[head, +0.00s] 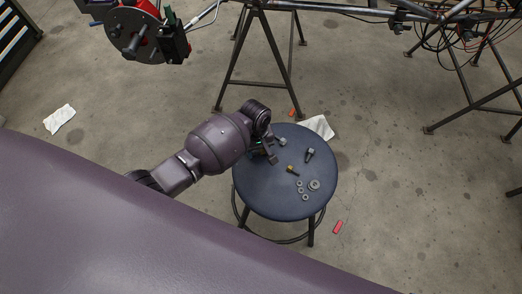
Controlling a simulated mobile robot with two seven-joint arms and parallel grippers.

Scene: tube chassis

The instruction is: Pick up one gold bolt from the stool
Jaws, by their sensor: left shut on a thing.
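The round dark blue stool (262,196) stands right of centre in the head view. A gold bolt (292,169) lies on its top near the middle. A dark bolt with a grey head (310,154) is to its upper right, and a small grey piece (282,142) is at the back, close to my fingers. My left gripper (273,155) is low over the stool's back left part, left of and behind the visible gold bolt. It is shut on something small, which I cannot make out. My right gripper is not in view.
A white cloth (319,127) and red pieces (338,227) are on the floor. Trestle legs (290,70) and the tube chassis (340,10) are behind.

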